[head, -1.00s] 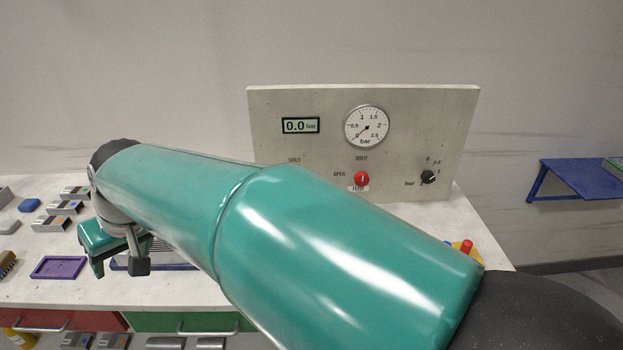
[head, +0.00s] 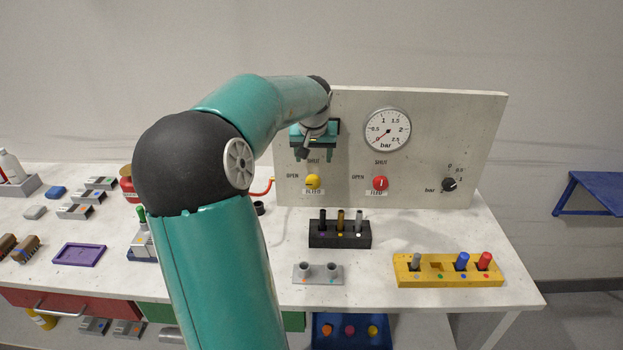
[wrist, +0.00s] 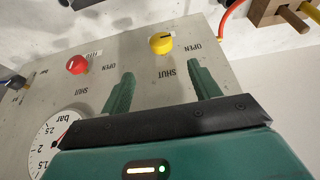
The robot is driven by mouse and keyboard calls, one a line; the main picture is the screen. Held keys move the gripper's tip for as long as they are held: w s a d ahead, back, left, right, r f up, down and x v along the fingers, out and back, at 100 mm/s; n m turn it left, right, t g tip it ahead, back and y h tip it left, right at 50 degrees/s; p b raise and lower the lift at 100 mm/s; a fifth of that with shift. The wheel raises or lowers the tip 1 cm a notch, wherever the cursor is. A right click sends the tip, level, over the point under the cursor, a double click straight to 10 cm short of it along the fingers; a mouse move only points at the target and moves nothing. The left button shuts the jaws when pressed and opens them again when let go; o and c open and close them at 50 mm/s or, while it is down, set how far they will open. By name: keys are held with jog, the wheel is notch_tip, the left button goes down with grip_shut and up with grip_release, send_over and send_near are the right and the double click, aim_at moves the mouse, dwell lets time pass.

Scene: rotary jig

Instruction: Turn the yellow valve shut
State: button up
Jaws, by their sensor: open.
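The yellow valve (head: 313,181) is a round knob low on the pale upright panel, with OPEN printed to its left and SHUT above it. It also shows in the wrist view (wrist: 161,43), where its pale mark appears to point toward OPEN. My gripper (head: 315,156) is in front of the panel, just above the knob and over the digital display's place, hiding the display. In the wrist view the two green fingers (wrist: 161,76) are spread and empty. The knob lies beyond the gap between them, with no visible contact.
A red valve knob (head: 380,183), a round gauge (head: 387,130) and a black selector (head: 450,184) share the panel (head: 470,125). On the bench below stand a black rack (head: 338,240) and a yellow block with pegs (head: 447,279). A red hose (head: 262,191) runs left of the panel.

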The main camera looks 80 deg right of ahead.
aim_at(313, 178)
jog(key=x, duration=1.2)
jog(key=shift+w, duration=0.1)
jog(key=shift+c, duration=0.2)
jog(key=c, duration=0.9)
jog(key=shift+r, duration=0.1)
